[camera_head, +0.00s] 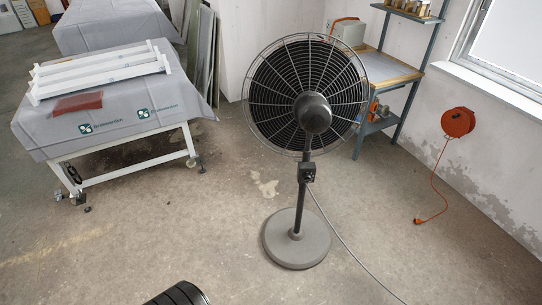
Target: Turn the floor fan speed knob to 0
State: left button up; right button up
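The floor fan (313,114) stands upright in the middle of the view, with a round wire cage, a dark motor housing and a pole. Its round grey base (297,251) rests on the floor. A small dark control box (307,172) sits on the pole below the cage. The speed knob appears to be on this box, but it is too small to read its setting. Neither gripper is in view. A dark ribbed part, which may be mine, shows at the bottom edge.
A covered table (103,120) with white bars on top stands at the left. A workbench (385,70) is behind the fan. An orange cable reel (458,122) hangs on the right wall. A grey cable (345,245) runs across the floor. The floor before the fan is clear.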

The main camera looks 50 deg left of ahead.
aim_at(307, 178)
jog(key=u, duration=1.5)
jog(key=k, duration=0.35)
jog(key=z, duration=0.75)
jog(key=i, duration=0.7)
jog(key=u, duration=0.35)
